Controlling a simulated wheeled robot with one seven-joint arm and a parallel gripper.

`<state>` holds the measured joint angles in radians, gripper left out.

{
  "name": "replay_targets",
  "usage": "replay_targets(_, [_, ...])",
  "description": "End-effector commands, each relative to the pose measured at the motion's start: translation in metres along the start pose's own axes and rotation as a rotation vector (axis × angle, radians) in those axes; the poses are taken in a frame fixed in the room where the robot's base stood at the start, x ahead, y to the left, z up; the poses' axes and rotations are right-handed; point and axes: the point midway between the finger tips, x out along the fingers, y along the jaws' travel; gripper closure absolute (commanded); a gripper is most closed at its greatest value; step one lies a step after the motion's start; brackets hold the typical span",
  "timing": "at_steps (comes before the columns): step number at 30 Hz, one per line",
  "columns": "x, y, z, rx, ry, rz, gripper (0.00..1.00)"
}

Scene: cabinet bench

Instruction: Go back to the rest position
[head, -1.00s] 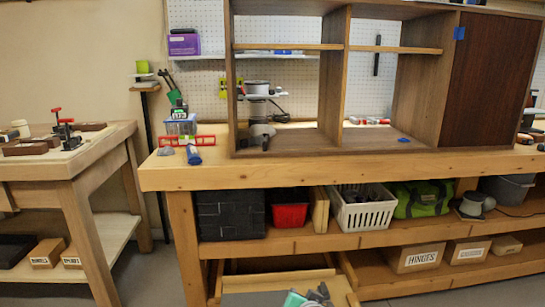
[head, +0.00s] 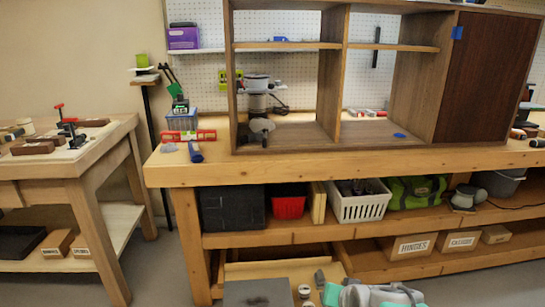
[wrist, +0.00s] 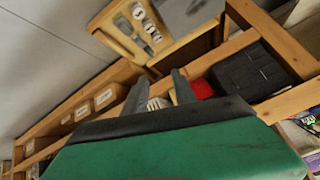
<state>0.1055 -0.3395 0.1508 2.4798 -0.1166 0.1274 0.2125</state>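My gripper (wrist: 159,80) is in the wrist view, its two dark fingers apart with nothing between them. A white basket shows beyond the gap. In the head view, grey and turquoise parts of my arm show at the bottom edge, low in front of the bench; the fingers cannot be made out there. The wooden bench (head: 330,167) carries an open cabinet (head: 338,80) with a dark door (head: 483,80) on its right. My gripper is apart from the bench and its shelves.
A pulled-out drawer (head: 245,269) with small round items sticks out low in front. The lower shelf holds a black box (head: 232,208), a red bin (head: 289,204), a white basket (head: 360,204) and a green bag (head: 415,191). A second bench (head: 85,165) stands left, with floor between.

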Motion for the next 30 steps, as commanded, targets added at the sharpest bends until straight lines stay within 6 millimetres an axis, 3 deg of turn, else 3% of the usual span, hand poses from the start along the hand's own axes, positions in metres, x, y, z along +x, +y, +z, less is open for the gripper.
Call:
replay_targets(1, [-0.047,-0.011,-0.030,-0.024,-0.027,0.010,0.67])
replay_targets(12, [-0.245,-0.040,-0.099,-0.196,-0.290,0.080,0.67])
replay_targets(16, [-0.304,-0.047,-0.114,-0.241,-0.375,0.094,0.67])
replay_targets(18, [-0.324,-0.049,-0.117,-0.259,-0.407,0.097,0.67])
replay_targets(21, [-0.336,-0.059,-0.113,-0.271,-0.435,0.100,0.67])
replay_targets(30, [-0.333,-0.058,-0.109,-0.273,-0.440,0.101,0.67])
